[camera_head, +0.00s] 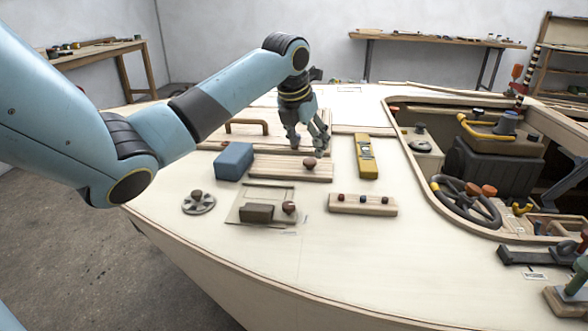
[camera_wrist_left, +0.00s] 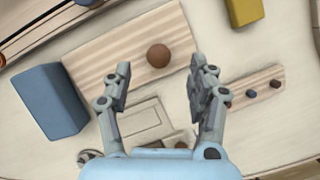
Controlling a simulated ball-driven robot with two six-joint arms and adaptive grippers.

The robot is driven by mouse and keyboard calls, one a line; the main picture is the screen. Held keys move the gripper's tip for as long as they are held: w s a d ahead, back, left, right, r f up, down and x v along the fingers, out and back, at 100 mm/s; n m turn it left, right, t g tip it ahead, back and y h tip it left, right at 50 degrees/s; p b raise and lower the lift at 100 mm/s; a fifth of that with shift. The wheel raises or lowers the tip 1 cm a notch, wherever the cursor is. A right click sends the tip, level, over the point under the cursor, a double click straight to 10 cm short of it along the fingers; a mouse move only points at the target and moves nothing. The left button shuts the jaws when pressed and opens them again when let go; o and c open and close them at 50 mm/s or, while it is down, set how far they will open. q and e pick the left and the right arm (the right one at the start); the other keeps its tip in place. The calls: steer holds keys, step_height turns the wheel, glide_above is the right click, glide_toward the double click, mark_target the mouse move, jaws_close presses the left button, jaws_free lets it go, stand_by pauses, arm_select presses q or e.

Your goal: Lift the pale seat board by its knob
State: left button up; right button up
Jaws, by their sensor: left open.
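The pale seat board (camera_head: 275,168) lies flat on the plywood deck, striped wood with a round brown knob (camera_head: 309,163) near its right end. In the left wrist view the board (camera_wrist_left: 105,60) and its knob (camera_wrist_left: 158,55) show clearly. My left gripper (camera_head: 308,148) points down over the board with its fingers spread. In the left wrist view the open fingers (camera_wrist_left: 160,68) stand on either side of the knob's line, with nothing between them. How far the fingertips are above the knob is hard to tell. My right gripper is out of view.
A blue block (camera_head: 234,161) stands against the board's left end; I cannot tell whether it overlaps it. A yellow level (camera_head: 367,157) lies to the right. The cockpit opening is at right.

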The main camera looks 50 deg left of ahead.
mark_target(310, 161)
arm_select(q)
steer(key=shift+w+f, duration=0.1)
steer(key=shift+f, duration=0.25)
steer(key=x, duration=0.4)
steer(key=shift+s+b, duration=0.3)
steer(key=shift+w+f, duration=0.15)
steer(key=shift+f, duration=0.25)
steer(key=shift+w+f, duration=0.1)
steer(key=shift+f, duration=0.05)
steer(key=shift+c, duration=0.9)
jaws_close()
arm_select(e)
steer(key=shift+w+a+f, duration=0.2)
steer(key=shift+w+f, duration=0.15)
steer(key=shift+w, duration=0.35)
